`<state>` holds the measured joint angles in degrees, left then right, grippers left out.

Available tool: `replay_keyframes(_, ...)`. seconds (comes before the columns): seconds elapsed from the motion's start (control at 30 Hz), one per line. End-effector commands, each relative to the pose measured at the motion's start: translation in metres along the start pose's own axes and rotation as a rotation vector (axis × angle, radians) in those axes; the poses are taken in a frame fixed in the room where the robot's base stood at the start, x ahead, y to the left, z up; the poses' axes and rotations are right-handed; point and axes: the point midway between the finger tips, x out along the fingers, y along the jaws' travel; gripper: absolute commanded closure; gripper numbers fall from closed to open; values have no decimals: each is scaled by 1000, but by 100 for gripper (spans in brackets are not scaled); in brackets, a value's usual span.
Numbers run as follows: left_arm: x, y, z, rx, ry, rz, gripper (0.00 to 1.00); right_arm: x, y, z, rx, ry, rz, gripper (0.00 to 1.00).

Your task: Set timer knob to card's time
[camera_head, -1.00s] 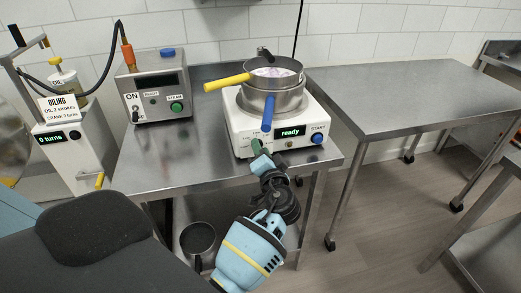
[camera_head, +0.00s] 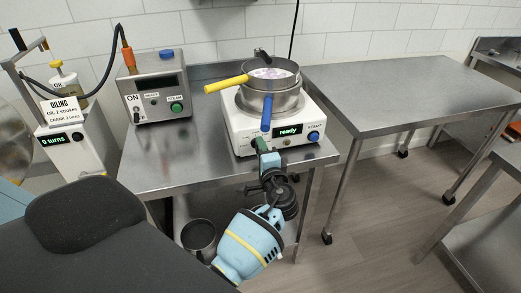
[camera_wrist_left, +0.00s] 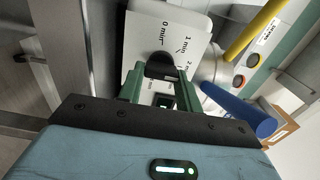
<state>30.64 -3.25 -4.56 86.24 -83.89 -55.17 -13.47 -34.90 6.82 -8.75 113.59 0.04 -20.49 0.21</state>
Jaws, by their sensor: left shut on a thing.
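The timer knob (camera_wrist_left: 160,66) is black, on the white front panel of the depositor base (camera_head: 243,130). In the left wrist view it sits between the green fingers of my left gripper (camera_wrist_left: 158,82), which is shut on it. Printed marks "0 min", "1 min" and "2 min" run around it; other marks and its pointer are hidden by the fingers. In the head view my left gripper (camera_head: 261,146) is at the front panel, left of the "ready" display (camera_head: 290,130), and covers the knob. No card with a readable time shows. My right gripper is not in view.
A pot (camera_head: 272,100) with yellow and blue handles stands on the base. A blue START button (camera_head: 314,136) is at its right. The steam box (camera_head: 154,88) and the oiling card (camera_head: 61,109) are to the left. The right table (camera_head: 405,95) is bare.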

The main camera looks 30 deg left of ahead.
Motion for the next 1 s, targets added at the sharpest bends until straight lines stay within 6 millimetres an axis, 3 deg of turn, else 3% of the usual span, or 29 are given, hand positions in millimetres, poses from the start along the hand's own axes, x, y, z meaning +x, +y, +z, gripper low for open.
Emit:
replay_keyframes(0.43, 1, -3, 0, 8, 1, -6, 88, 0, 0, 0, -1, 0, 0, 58)
replay_keyframes(0.47, 1, -3, 0, 8, 1, -6, 63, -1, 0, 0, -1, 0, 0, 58)
replay_keyframes(0.6, 1, -2, 0, 8, 1, -4, 45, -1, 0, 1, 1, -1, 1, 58)
replay_keyframes(1.0, -8, 1, 0, 10, 1, 0, 44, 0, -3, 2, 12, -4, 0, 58)
